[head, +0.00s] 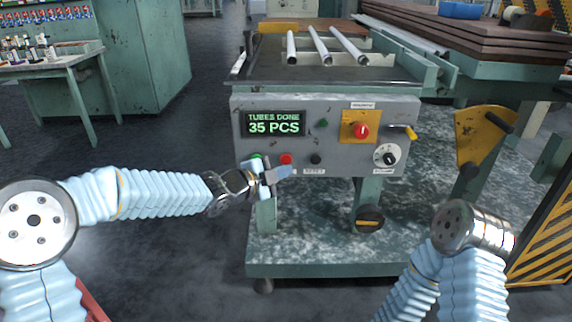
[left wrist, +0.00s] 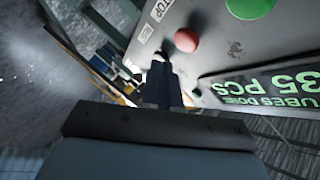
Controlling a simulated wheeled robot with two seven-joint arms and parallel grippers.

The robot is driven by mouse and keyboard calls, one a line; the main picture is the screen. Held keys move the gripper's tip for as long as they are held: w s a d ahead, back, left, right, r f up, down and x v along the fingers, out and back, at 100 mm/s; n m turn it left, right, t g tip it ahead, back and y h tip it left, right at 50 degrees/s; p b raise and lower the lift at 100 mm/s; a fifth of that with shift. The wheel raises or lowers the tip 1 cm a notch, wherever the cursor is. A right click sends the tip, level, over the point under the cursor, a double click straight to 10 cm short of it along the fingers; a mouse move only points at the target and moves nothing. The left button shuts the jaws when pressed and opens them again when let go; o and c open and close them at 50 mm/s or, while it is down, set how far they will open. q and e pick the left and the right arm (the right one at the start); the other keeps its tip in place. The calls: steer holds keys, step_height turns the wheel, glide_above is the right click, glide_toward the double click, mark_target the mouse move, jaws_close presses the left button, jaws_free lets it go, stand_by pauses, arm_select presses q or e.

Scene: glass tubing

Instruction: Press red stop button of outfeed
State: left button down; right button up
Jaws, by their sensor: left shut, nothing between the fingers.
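The grey control panel (head: 330,110) of the outfeed faces me in the head view. In the left wrist view the red button (left wrist: 187,40) lies close beside the tip of the gripper (left wrist: 161,68), with the green button (left wrist: 250,6) further right. I cannot tell whether the tip touches the panel. My right gripper is out of view.
A larger red knob (head: 362,131) on a yellow plate, a black button (head: 315,159) and a rotary dial (head: 387,155) share the panel. The display (head: 273,123) reads 35 PCS. Glass tubes (head: 320,46) lie on the table behind.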

arm_select(q)
steer(key=s+b, duration=0.1)
steer(key=s, duration=0.2)
steer(key=shift+s+b, duration=0.2)
steer(key=shift+b, duration=0.2)
stand_by(0.3)
steer(key=s+a+f+n+g+y, duration=0.1)
steer(key=s+a+f+n+g, duration=0.2)
steer(key=f, duration=0.7)
steer(key=s+a+f+n+y, duration=0.15)
steer(key=s+f+n, duration=0.35)
steer(key=f, duration=0.5)
steer(key=s+a+f+n+g+y, duration=0.15)
steer(key=f+n, duration=0.35)
steer(key=f, duration=0.5)
steer(key=s+a+f+n+g+y, duration=0.1)
steer(key=s+a+f+n+g, duration=0.1)
steer(key=s+f+n, duration=0.2)
steer(key=s+a+f+n+g+y, duration=0.1)
steer(key=s+a+f+n+g, duration=0.1)
steer(key=s+f+n, duration=0.3)
steer(key=s+f+g, duration=0.1)
steer(key=s+f, duration=0.3)
steer(key=s, duration=0.6)
steer(key=shift+s+a+f+g, duration=0.25)
steer(key=shift+f+g, duration=0.1)
